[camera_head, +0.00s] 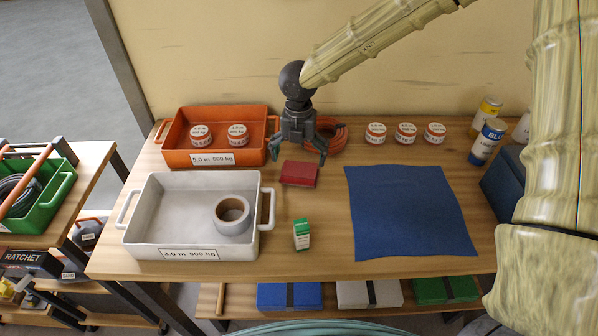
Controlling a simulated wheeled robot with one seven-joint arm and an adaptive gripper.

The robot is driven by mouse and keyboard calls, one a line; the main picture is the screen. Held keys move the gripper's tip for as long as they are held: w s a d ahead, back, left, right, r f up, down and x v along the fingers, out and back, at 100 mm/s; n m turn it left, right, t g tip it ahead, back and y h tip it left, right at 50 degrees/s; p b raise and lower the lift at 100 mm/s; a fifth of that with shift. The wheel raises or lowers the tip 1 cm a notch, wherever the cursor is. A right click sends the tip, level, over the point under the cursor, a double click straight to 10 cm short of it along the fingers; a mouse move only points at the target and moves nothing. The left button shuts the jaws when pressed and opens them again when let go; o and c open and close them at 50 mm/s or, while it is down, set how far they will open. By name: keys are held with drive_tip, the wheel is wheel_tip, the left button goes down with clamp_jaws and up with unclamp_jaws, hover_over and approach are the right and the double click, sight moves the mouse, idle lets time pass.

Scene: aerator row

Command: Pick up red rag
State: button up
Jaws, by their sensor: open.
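The red rag (299,173) appears as a small folded red block lying flat on the wooden table, right of the orange tray. My gripper (297,155) points down just above and behind it, fingers spread to either side. The gripper is open and nothing shows between its fingers. The height gap between the fingertips and the rag is hard to tell. The far edge of the rag is close under the gripper.
An orange tray (262,145) with two tins and a white tray (130,243) with a tape roll stand at left. A green-white box (301,234) stands in front. An orange coil (338,138) lies behind the gripper. A blue mat (408,212) lies right. Several tins (406,132) line the back.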

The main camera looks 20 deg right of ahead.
sight(300, 170)
drive_tip(key=shift+s+f+p, duration=0.15)
drive_tip(key=shift+f+p, duration=0.2)
drive_tip(key=shift+f, duration=0.2)
drive_tip(key=shift+d+f+p, duration=0.1)
drive_tip(key=shift+f+p, duration=0.35)
drive_tip(key=shift+f, duration=1.5)
drive_tip(key=c, duration=0.6)
